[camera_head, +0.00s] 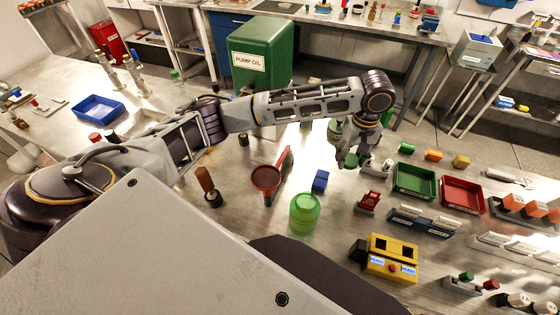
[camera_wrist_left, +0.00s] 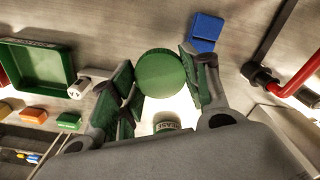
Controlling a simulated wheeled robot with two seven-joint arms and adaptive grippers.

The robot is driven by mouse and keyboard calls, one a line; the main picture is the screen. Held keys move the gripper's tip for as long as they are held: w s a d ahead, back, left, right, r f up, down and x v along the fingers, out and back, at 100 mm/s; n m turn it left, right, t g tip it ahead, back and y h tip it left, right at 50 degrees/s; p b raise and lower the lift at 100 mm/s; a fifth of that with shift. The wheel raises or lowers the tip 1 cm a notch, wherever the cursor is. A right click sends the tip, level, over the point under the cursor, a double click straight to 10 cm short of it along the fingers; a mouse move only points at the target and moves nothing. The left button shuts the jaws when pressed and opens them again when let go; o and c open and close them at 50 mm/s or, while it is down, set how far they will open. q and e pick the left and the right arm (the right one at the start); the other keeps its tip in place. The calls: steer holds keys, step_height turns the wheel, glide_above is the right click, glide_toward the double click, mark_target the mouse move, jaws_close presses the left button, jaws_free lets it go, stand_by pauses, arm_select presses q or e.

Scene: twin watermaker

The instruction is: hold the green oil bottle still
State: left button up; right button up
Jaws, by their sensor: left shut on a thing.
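My left gripper (camera_head: 349,157) reaches down over the middle of the bench. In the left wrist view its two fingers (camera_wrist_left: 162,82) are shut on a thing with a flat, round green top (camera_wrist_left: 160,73). Its body below the top is hidden, so I cannot tell whether this is the oil bottle. A translucent green bottle-like container (camera_head: 304,212) stands upright on the bench, nearer to me and apart from the left gripper. My right gripper is not in view.
A blue block (camera_head: 320,181) lies near the left gripper. Green (camera_head: 414,195) and red (camera_head: 462,208) trays lie to the right. A yellow box (camera_head: 390,262) sits nearer. A label-bearing jar (camera_wrist_left: 167,122) is partly hidden below the fingers.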

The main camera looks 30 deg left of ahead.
arm_select(q)
steer(key=shift+w+d+m, duration=0.3)
steer(key=shift+d+m, duration=0.2)
steer(key=shift+m, duration=0.2)
steer(key=shift+w+d+m, duration=0.1)
steer(key=shift+d+m, duration=0.05)
steer(key=shift+m, duration=0.45)
glide_above(346, 181)
steer(key=shift+f, duration=3.1)
steer(key=shift+f, duration=1.9)
steer(key=shift+f, duration=0.1)
